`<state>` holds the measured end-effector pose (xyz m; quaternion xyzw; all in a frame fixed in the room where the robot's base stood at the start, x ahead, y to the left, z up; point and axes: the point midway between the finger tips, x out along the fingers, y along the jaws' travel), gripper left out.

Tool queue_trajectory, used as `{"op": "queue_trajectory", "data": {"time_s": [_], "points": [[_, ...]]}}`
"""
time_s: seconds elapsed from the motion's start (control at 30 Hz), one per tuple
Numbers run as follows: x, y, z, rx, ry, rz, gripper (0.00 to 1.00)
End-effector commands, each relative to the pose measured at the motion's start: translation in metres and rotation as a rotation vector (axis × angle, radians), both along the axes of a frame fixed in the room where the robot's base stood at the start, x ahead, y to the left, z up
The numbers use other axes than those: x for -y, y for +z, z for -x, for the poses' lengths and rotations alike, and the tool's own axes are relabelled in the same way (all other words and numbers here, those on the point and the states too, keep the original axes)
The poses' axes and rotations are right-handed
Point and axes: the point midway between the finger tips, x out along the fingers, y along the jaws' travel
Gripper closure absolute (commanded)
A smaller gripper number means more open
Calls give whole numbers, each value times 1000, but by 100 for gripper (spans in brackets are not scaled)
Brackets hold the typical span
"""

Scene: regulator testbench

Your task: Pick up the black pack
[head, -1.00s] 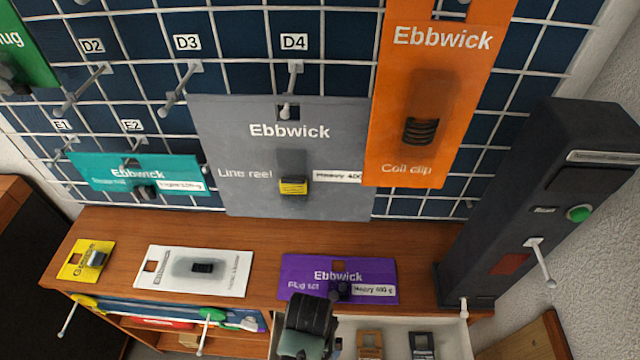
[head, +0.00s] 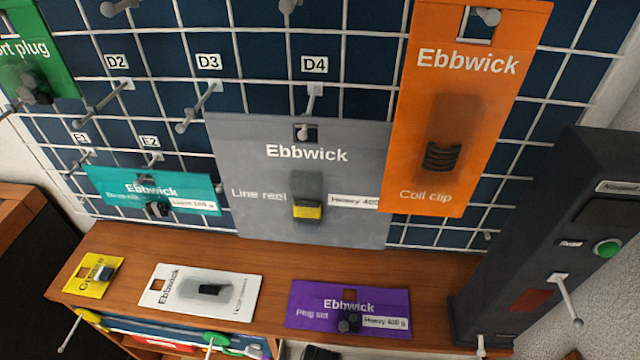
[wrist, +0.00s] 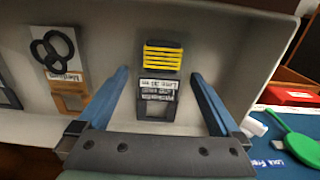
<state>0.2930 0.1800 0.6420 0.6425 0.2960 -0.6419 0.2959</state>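In the wrist view, a dark, near-black pack (wrist: 157,93) with a yellow ribbed item and a white label lies in a pale drawer (wrist: 215,40). My gripper (wrist: 160,76) is open, with one blue finger on each side of this pack and nothing held between them. I cannot tell how far the fingers are above it. In the head view only a dark bit of my gripper (head: 320,353) shows at the bottom edge, and the pack is out of view.
A tan pack with black rings (wrist: 62,65) lies beside it in the drawer. A green tag (wrist: 290,135) is outside the drawer wall. Yellow, white (head: 200,290) and purple (head: 348,310) packs lie on the wooden shelf. A dark post (head: 550,240) stands at right.

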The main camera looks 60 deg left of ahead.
Motion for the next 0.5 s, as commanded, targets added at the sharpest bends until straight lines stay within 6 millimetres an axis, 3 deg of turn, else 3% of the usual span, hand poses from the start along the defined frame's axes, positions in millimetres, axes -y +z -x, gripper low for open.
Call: {"op": "queue_trajectory", "data": {"time_s": [0.07, 0.43, 0.5], "points": [[0, 0, 0, 0, 0, 0, 14], [0, 0, 0, 0, 0, 0, 81], [0, 1, 0, 0, 0, 0, 86]]}}
